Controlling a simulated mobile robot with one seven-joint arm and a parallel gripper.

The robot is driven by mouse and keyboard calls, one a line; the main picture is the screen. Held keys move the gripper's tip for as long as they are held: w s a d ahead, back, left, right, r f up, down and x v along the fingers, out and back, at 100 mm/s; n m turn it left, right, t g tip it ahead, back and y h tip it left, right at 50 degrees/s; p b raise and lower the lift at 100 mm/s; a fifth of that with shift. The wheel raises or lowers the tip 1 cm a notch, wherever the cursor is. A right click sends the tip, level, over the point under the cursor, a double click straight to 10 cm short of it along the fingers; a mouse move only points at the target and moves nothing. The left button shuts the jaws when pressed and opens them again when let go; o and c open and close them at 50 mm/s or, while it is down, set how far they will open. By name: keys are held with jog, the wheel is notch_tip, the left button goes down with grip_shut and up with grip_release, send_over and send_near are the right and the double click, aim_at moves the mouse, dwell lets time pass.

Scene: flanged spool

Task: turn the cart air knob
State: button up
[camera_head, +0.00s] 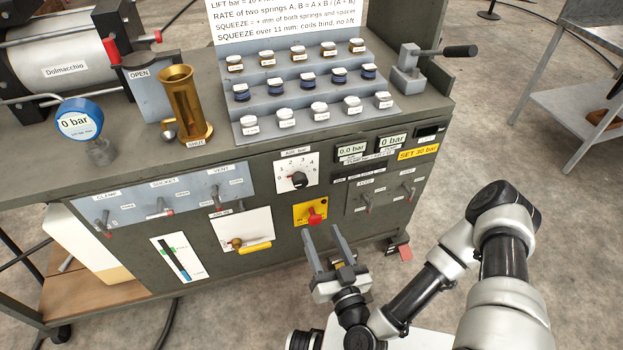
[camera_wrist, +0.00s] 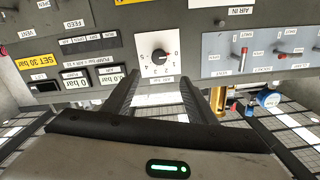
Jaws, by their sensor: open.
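The air knob (camera_head: 299,180) is a small round black knob on a white dial plate (camera_head: 285,182) numbered around it, on the cart's dark front panel. A reddish mark shows on the knob. In the wrist view the knob (camera_wrist: 158,56) appears upside down, straight ahead between the finger lines. My gripper (camera_head: 319,230) is open and empty, in front of the panel and lower than the knob in the head view. Its fingers also show in the wrist view (camera_wrist: 159,77), apart from the knob.
A red knob on a yellow plate (camera_head: 314,218) sits just below the dial, close to my fingers. A yellow-handled lever (camera_head: 256,247) is at lower left, and small toggles (camera_head: 368,203) are at right. Bottles and a brass cup (camera_head: 184,105) stand on top.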

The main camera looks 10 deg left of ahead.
aim_at(302, 184)
jog(key=b+x, duration=0.1)
jog(key=x, duration=1.6)
jog(key=shift+w+d+b, duration=0.1)
jog(key=shift+w+b, duration=0.05)
jog(key=shift+b, duration=0.25)
jog(key=shift+c, duration=0.6)
jog(key=c, duration=0.9)
jog(key=shift+c, duration=0.2)
